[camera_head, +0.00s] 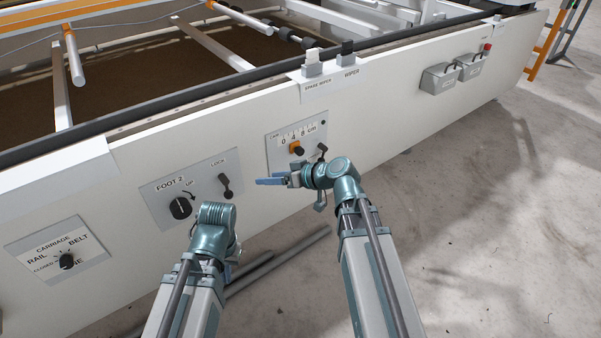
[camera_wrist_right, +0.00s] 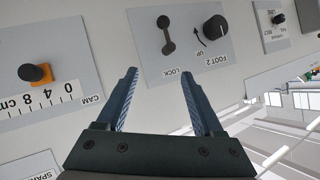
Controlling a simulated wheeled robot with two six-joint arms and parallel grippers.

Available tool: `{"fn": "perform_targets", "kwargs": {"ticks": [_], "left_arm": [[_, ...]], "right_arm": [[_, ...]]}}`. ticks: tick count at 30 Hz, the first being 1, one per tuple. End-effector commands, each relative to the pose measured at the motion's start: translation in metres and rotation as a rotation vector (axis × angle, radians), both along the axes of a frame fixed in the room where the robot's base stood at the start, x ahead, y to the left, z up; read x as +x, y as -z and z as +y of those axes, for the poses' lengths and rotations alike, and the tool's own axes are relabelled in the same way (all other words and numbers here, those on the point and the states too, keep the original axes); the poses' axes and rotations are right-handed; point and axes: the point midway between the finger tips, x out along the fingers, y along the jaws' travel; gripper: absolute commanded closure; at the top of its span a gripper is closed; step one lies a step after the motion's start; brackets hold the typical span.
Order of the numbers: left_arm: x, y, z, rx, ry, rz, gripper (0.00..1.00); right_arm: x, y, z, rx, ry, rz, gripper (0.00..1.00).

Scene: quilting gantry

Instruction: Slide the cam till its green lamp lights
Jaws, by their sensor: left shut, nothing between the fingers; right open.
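The cam panel (camera_head: 282,156) is on the white front board, with a "0 4 8 cm" scale. Its orange slider with a black knob (camera_head: 297,150) sits near the middle of the scale. The slider also shows upside down at the left of the right wrist view (camera_wrist_right: 38,76). No green light shows on the panel. My right gripper (camera_head: 262,181) is open and empty, in front of the board just below the cam panel, its fingers pointing left. My left gripper (camera_head: 229,268) is shut and empty, low in front of the board and mostly hidden by its own wrist.
The FOOT 2 panel (camera_head: 160,195) with a knob and LOCK lever is to the left, then the carriage panel (camera_head: 38,250). Dark bars lie on the floor.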

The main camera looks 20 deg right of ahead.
Motion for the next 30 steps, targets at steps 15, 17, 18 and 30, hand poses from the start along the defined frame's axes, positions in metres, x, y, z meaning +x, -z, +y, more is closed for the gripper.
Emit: {"fn": "perform_targets", "kwargs": {"ticks": [15,17,18,30], "left_arm": [[0.001,0.165,0.000,0.000,0.000,-0.003,1.00],[0.001,0.172,0.000,0.000,0.000,-0.003,1.00],[0.001,0.175,0.000,0.000,0.000,-0.003,1.00],[0.001,0.178,0.000,0.000,0.000,-0.003,1.00]], "right_arm": [[0.050,0.078,-0.150,0.132,0.347,-0.412,0.31],[0.051,0.080,-0.161,0.136,0.374,-0.435,0.31],[0.051,0.081,-0.167,0.137,0.388,-0.446,0.31],[0.059,0.079,-0.176,0.141,0.416,-0.470,0.31]]}}
